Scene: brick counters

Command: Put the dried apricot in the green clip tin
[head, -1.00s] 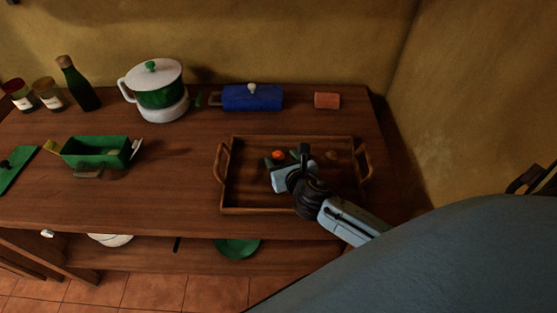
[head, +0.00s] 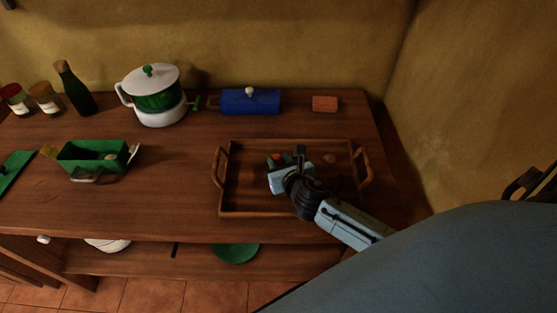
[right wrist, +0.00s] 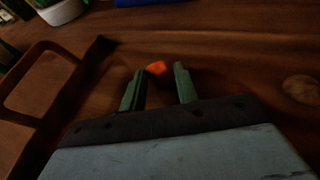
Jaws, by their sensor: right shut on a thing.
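The dried apricot (right wrist: 157,68) is a small orange piece between the green fingertips of my right gripper (right wrist: 160,73) in the right wrist view. My right gripper is shut on it, low over the wooden tray. In the head view the apricot (head: 276,157) shows just beyond my right gripper (head: 287,160), partly covered by a finger. My left gripper is not in view.
The wooden tray (head: 218,197) has raised handles and holds a brown round piece (head: 328,158). Behind are a white-green pot (head: 160,115), a blue box (head: 250,103) and a reddish block (head: 324,104). A green slab (head: 14,166) lies at far left. The counter between tin and tray is clear.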

